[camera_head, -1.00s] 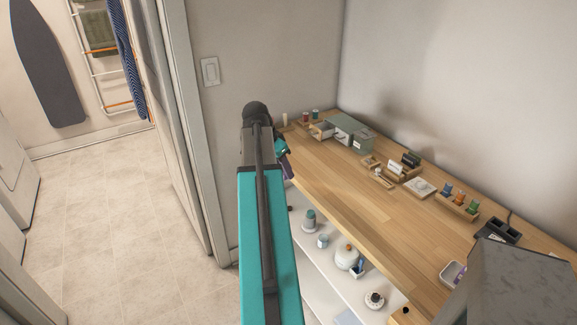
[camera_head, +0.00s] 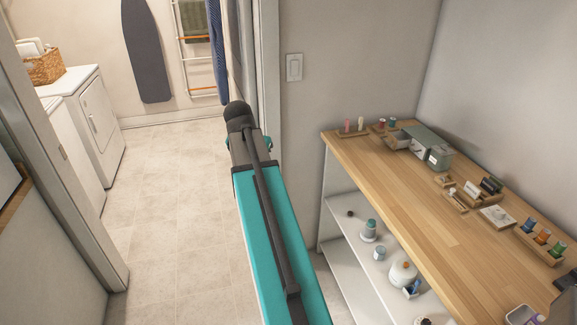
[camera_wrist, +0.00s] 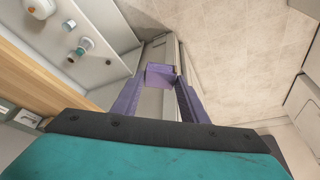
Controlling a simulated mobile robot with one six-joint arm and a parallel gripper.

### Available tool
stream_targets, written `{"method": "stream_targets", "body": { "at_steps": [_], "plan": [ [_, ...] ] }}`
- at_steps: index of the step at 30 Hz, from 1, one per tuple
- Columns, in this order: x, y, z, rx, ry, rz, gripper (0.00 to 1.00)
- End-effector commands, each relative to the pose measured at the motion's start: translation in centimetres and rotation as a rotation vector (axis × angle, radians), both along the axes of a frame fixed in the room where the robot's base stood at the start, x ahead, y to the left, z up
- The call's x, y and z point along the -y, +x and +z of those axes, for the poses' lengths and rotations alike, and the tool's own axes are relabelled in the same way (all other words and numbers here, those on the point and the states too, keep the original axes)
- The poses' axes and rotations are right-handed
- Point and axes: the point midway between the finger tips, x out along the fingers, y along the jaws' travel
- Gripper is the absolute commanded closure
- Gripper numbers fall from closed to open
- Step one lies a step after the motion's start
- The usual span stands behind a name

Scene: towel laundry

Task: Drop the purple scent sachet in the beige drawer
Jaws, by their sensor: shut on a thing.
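The purple scent sachet (camera_wrist: 160,75) shows as a small purple block in the wrist view. My gripper (camera_wrist: 161,84) is shut on it, with the purple-grey fingers on either side. The sachet is in the air above the floor, left of the counter. In the head view my arm hides the sachet and most of the gripper. A small grey-green drawer unit (camera_head: 424,141) stands at the far end of the counter. A pale drawer, apparently the beige one, (camera_head: 398,139) sticks out open from its left side. Its inside is too small to make out.
The wooden counter (camera_head: 400,200) holds small trays, spools and bottles. White shelves (camera_head: 345,225) below it carry several containers. Left are white laundry machines (camera_head: 97,120), a wicker basket (camera_head: 46,67) and an ironing board (camera_head: 146,55). The tiled floor (camera_head: 185,200) is clear.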

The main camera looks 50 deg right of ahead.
Motion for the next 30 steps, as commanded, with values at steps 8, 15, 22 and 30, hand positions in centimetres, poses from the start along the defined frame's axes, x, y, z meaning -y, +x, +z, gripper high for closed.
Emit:
{"method": "stream_targets", "body": {
  "at_steps": [8,15,22,30],
  "plan": [
    [-8.9,5.1,0.9,0.001,0.001,0.276,0.81],
    [-16.9,8.3,1.7,0.0,0.0,0.512,0.81],
    [-25.0,10.4,2.5,0.0,0.0,0.742,0.81],
    [-34.3,11.5,3.4,0.0,0.0,1.003,0.81]
  ]
}}
